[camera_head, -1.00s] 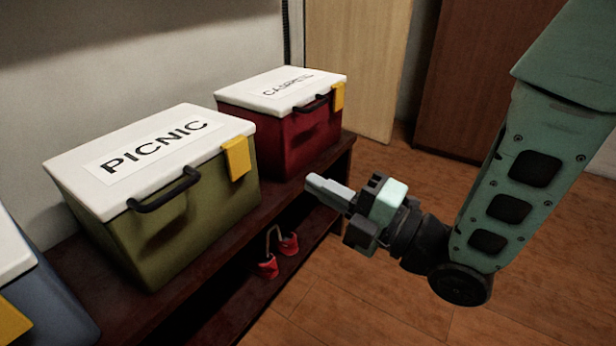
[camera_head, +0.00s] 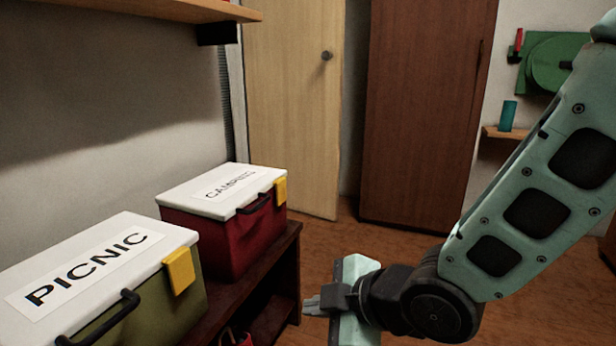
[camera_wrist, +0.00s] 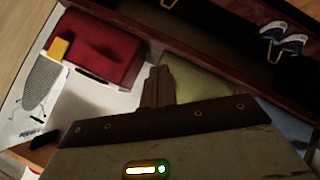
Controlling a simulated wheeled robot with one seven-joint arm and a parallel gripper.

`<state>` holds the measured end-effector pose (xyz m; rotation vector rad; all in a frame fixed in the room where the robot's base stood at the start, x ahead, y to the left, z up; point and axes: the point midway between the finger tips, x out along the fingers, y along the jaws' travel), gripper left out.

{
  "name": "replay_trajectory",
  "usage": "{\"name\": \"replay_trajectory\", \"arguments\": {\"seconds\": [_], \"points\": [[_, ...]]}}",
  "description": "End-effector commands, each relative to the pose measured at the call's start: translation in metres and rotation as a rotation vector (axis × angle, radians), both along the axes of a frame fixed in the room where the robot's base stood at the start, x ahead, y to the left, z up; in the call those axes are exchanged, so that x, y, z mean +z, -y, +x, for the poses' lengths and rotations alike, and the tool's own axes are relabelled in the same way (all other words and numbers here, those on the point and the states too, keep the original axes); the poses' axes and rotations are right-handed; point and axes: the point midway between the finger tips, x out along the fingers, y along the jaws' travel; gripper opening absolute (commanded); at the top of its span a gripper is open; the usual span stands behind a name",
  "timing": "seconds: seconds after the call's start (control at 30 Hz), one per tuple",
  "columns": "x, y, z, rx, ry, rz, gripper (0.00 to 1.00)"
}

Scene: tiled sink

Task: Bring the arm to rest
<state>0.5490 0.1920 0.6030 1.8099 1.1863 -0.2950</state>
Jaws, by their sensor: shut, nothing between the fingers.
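My gripper (camera_head: 312,305) is shut and empty at the lower middle of the head view. It points left, in front of the right end of the dark wooden bench, and is apart from the boxes. In the wrist view its shut fingers (camera_wrist: 158,87) show at the centre. My arm (camera_head: 525,205) comes down from the upper right to the wrist.
A red box (camera_head: 225,238) with a white lid labelled CAMPING and an olive PICNIC box (camera_head: 150,315) stand on the bench (camera_head: 285,262). A brown cabinet (camera_head: 425,110) and pale door (camera_head: 290,100) stand behind. Blue shoes (camera_wrist: 285,40) show in the wrist view.

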Motion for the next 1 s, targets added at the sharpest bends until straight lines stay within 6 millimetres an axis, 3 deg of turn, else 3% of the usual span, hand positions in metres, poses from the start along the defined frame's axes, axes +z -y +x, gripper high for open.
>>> {"name": "replay_trajectory", "arguments": {"seconds": [0.3,0.63,1.0], "points": [[0.015,0.077,-0.075,-0.502,-0.560,-0.147,0.00],[0.042,0.131,-0.161,-0.917,-0.902,-0.292,0.00],[0.137,0.129,-0.159,-0.908,-0.898,-0.293,0.00]]}}
